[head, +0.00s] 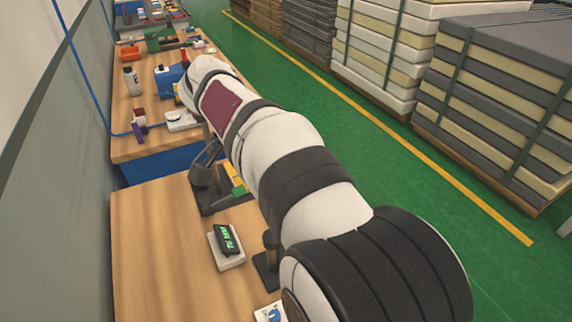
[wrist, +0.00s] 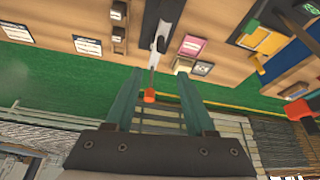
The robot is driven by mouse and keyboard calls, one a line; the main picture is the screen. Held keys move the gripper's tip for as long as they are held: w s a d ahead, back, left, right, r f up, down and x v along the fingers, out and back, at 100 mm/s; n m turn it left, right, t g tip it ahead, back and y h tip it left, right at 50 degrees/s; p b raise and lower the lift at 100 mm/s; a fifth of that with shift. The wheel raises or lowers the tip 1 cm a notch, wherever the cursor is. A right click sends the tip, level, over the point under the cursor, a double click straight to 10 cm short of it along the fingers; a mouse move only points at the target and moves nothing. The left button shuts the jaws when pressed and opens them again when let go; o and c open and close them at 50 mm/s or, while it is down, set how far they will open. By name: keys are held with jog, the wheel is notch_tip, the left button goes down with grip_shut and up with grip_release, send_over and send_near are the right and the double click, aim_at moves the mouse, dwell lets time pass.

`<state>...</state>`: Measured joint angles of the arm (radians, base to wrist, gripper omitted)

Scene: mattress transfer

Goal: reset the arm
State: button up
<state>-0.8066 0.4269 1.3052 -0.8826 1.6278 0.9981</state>
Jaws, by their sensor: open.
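My arm (head: 290,165) is white with dark bands. In the head view it stretches from the lower right up over the wooden benches. I cannot make out my gripper for sure in that view. In the wrist view my gripper (wrist: 159,75) shows two green fingers standing well apart. It is open, and I see nothing clamped in it. A thin tool with an orange tip (wrist: 149,97) shows between the fingers, beyond them; I cannot tell its distance.
The near wooden bench (head: 155,255) holds a small device with a green display (head: 227,241). The far bench (head: 125,145) carries a blue box (head: 169,80) and several small items. Stacked mattresses (head: 505,90) stand to the right, across a green floor (head: 400,200).

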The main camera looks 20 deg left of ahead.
jog(key=s+d+f+n+g+y, duration=0.1)
jog(key=s+d+g, duration=0.1)
jog(key=s+d, duration=0.65)
jog(key=s+d+f+g+y, duration=0.15)
jog(key=s+d, duration=0.45)
jog(key=d, duration=0.6)
jog(key=s+d+f+y, duration=0.2)
jog(key=s+f, duration=0.3)
jog(key=s, duration=0.4)
jog(key=shift+s+d+f, duration=0.15)
jog(key=shift+s+f, duration=0.05)
jog(key=shift+s, duration=0.15)
